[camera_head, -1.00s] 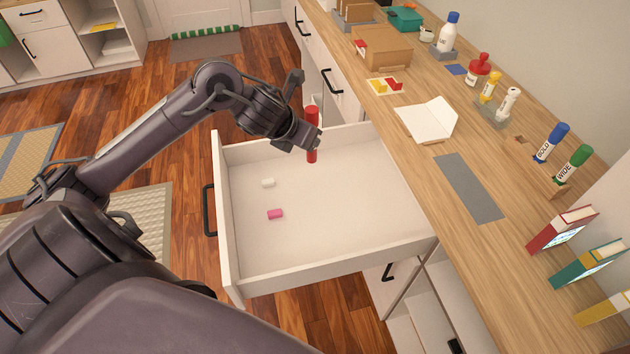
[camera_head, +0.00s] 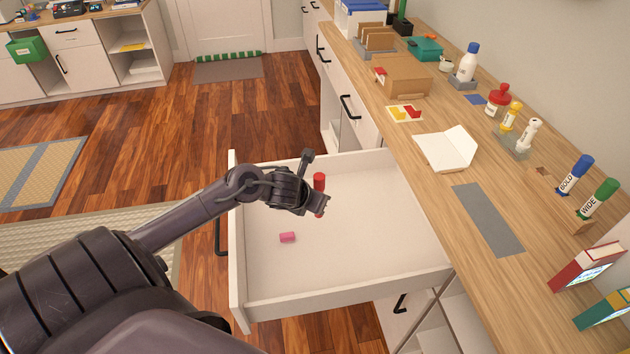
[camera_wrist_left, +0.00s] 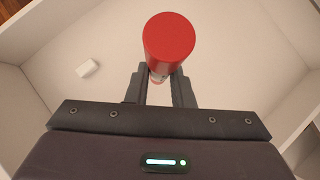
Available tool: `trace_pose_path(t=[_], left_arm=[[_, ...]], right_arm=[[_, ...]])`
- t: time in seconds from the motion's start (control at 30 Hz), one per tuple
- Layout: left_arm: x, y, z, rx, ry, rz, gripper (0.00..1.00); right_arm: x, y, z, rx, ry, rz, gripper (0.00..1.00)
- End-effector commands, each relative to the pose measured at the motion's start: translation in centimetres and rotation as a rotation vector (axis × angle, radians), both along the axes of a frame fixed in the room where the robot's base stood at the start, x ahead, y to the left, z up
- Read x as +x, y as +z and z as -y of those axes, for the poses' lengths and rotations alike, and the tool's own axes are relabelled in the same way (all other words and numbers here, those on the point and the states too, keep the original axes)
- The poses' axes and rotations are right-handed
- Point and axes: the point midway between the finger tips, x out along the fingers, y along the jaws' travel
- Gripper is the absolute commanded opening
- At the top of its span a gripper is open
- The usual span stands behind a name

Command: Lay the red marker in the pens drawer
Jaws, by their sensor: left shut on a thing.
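The red marker (camera_head: 319,181) is upright in my left gripper (camera_head: 322,205), over the open drawer (camera_head: 365,215). In the left wrist view the marker's round red end (camera_wrist_left: 169,42) faces the camera, and the gripper (camera_wrist_left: 160,82) is shut on its body. The drawer's white floor lies beneath it; I cannot tell whether the marker's lower end touches the floor. A pink eraser (camera_head: 287,237) lies on the drawer floor. A small white block (camera_wrist_left: 88,68) lies in the drawer in the left wrist view; my arm hides it in the head view. My right gripper is not in view.
The wooden desktop (camera_head: 425,180) runs along the drawer's right side. Most of the drawer floor is clear.

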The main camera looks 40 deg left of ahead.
Motion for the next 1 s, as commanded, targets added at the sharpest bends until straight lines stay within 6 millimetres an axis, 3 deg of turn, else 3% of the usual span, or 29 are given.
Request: trace_pose_path(t=[0.3,1.0], left_arm=[[0.0,-4.1,0.0,0.000,0.000,-0.001,0.00],[0.0,-5.6,0.0,0.001,-0.002,0.000,0.00]], right_arm=[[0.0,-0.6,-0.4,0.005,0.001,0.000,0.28],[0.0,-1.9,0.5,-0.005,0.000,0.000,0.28]])
